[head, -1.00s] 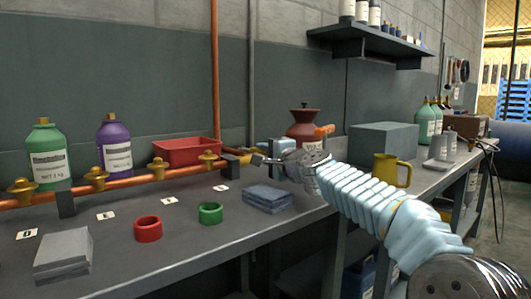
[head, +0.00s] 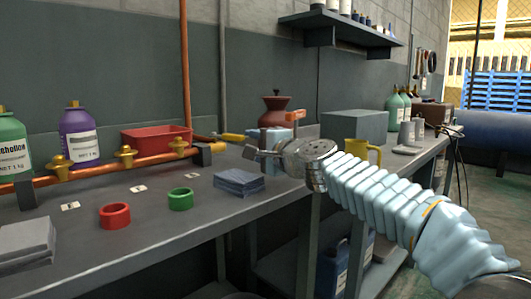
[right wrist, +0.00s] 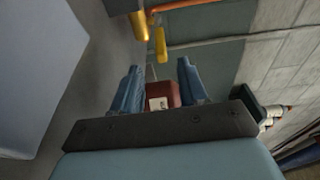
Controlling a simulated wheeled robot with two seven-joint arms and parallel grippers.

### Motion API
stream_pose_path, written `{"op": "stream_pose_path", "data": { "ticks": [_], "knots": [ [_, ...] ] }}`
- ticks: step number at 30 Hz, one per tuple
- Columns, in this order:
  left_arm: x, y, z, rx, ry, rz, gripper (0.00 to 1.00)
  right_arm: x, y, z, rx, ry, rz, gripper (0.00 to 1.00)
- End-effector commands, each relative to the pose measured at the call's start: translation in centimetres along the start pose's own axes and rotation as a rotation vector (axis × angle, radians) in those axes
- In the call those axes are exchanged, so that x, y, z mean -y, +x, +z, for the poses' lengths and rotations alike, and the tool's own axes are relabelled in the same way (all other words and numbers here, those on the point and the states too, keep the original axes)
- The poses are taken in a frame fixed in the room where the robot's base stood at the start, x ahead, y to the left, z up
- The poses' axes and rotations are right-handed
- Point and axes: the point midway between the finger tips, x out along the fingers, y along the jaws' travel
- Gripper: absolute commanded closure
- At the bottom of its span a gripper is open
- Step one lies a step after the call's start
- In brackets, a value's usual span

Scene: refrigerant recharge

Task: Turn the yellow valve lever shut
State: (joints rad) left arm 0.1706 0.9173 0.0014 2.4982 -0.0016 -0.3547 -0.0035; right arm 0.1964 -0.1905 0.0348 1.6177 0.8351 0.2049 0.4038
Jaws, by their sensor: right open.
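The yellow valve lever (head: 232,137) shows at the back of the bench, just beyond the right end of the copper pipe (head: 110,168). In the right wrist view a yellow bar, apparently the lever (right wrist: 160,45), lies just past the fingertips. My right gripper (head: 268,150) is open and to the right of the lever in the head view, above the bench. Its two blue-grey fingers (right wrist: 158,70) are spread, and nothing is held between them. A gap appears between fingers and lever. The valve body is hard to make out. My left gripper is out of view.
A brown-red jug (head: 276,113) stands behind my right gripper. A blue-grey folded stack (head: 238,182), a green ring (head: 180,199) and a red ring (head: 115,215) lie in front. A red tray (head: 155,137) sits behind the pipe. A yellow mug (head: 360,151) stands to the right.

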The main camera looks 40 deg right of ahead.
Motion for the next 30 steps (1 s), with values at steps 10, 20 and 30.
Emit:
{"op": "stream_pose_path", "data": {
  "ticks": [10, 20, 30],
  "knots": [
    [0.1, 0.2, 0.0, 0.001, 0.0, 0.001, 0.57, 0.0, -5.1, 0.0, -0.001, -0.001, 0.0, 0.57],
    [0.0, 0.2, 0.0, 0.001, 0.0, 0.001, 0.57, 0.0, -5.1, 0.0, 0.0, 0.0, 0.001, 0.57],
    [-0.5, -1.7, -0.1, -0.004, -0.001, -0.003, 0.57, 0.2, 4.7, 0.1, 0.003, 0.001, 0.001, 0.57]
  ]
}}
